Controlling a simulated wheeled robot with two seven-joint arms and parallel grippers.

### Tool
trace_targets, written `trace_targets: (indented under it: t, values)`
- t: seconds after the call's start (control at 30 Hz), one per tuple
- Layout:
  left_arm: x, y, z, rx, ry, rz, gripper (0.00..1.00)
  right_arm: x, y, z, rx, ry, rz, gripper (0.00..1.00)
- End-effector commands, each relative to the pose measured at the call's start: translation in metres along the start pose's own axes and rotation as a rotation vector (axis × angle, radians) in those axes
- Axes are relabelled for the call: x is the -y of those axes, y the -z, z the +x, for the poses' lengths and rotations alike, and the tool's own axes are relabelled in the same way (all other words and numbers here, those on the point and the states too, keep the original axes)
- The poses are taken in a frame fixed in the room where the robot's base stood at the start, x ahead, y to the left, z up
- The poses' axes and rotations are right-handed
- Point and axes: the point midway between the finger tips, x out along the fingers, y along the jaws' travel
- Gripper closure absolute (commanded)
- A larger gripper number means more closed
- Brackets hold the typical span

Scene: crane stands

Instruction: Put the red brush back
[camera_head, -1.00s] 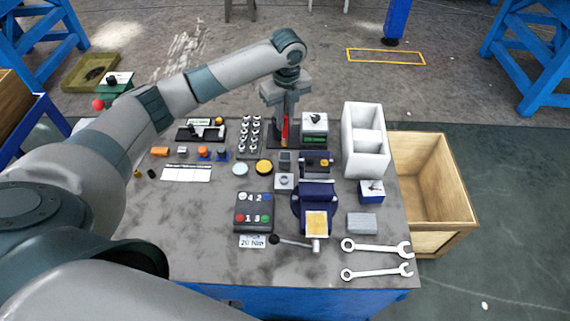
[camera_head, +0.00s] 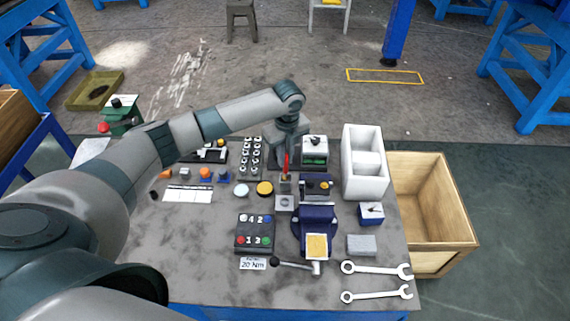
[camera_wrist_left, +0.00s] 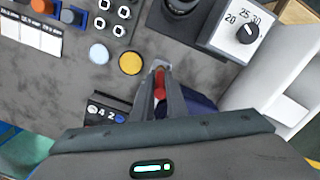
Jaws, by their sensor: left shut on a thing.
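My left gripper (camera_head: 287,155) is shut on the red brush (camera_head: 286,164). It holds the brush roughly upright, above the back middle of the bench. In the left wrist view the red handle (camera_wrist_left: 160,86) shows between the two fingers (camera_wrist_left: 161,80). The brush's lower end appears close to a small dark grey block (camera_head: 285,187), left of the blue vise (camera_head: 317,215). I cannot tell whether it touches the block. A dark stand (camera_head: 280,158) behind is partly hidden by my gripper. My right gripper is not in view.
A dial box (camera_head: 314,150) and a white bin (camera_head: 364,186) stand to the right. A socket rack (camera_head: 250,158) and a yellow disc (camera_head: 265,188) are to the left. A button panel (camera_head: 255,233) and wrenches (camera_head: 376,269) lie nearer. The left front bench is clear.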

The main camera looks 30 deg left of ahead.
Motion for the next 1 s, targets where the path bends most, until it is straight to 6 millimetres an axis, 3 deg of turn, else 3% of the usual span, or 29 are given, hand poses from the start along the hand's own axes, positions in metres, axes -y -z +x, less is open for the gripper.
trace_targets:
  t: [0.17, 0.43, 0.87, 0.9, 0.93, 1.0]
  values:
    - [-0.001, 0.000, 0.006, -0.001, -0.002, -0.001, 1.00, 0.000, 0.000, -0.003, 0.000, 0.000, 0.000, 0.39]
    - [-0.001, 0.002, 0.034, -0.001, -0.002, -0.001, 1.00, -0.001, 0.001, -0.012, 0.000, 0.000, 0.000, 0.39]
    - [0.000, 0.002, 0.040, 0.001, 0.000, 0.000, 1.00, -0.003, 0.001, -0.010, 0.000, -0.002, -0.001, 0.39]
    - [0.000, 0.002, 0.039, 0.001, 0.000, 0.000, 0.78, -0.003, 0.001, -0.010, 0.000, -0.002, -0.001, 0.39]
    - [0.000, 0.002, 0.039, 0.001, 0.000, 0.000, 0.71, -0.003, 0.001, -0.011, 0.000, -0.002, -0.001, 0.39]
    - [0.000, 0.002, 0.039, 0.001, 0.000, 0.000, 0.69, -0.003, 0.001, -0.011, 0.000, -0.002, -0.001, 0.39]
